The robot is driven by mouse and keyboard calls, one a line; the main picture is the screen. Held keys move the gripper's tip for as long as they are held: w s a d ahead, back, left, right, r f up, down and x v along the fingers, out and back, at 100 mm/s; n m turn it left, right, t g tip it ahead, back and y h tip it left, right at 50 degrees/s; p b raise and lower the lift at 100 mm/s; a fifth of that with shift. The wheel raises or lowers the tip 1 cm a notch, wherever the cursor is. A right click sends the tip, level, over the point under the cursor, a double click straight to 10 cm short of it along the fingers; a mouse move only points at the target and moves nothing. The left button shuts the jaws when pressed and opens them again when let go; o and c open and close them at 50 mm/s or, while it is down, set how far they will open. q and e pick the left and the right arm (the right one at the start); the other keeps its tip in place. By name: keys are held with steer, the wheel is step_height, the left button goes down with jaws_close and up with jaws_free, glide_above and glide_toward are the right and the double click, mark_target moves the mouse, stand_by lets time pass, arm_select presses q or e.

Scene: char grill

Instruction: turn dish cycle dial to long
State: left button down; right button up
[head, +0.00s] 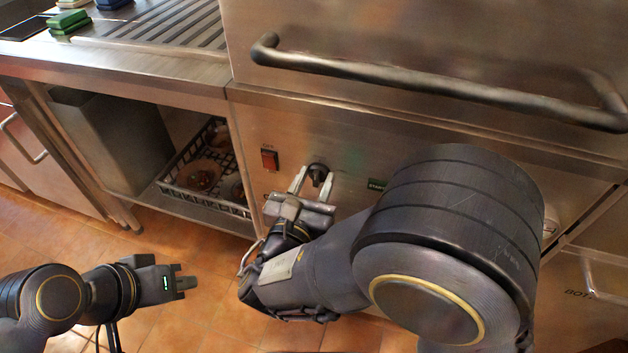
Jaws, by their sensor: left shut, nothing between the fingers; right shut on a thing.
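The dish cycle dial (317,170) is a small dark knob on the steel front panel of the machine (345,150). My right gripper (313,179) is at the panel with its two light fingers on either side of the dial, shut on it. The dial's markings and pointer are too small or hidden to read. My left gripper (186,284) is shut and empty, low over the tiled floor at the left, well away from the panel.
A red switch (269,159) sits left of the dial. A long bar handle (440,88) crosses the machine above. A rack (205,178) stands on the open shelf at the left. My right arm hides much of the lower panel. Floor (165,245) is clear around my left gripper.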

steer(key=m+b, duration=0.4)
steer(key=m, duration=0.1)
steer(key=shift+f+b, duration=0.3)
steer(key=m+b, duration=0.6)
steer(key=shift+d, duration=0.15)
steer(key=shift+r+m+b, duration=0.1)
steer(key=shift+m+b, duration=1.3)
steer(key=shift+b, duration=0.15)
steer(key=o, duration=1)
steer(key=shift+c, duration=0.2)
steer(key=shift+r, duration=0.1)
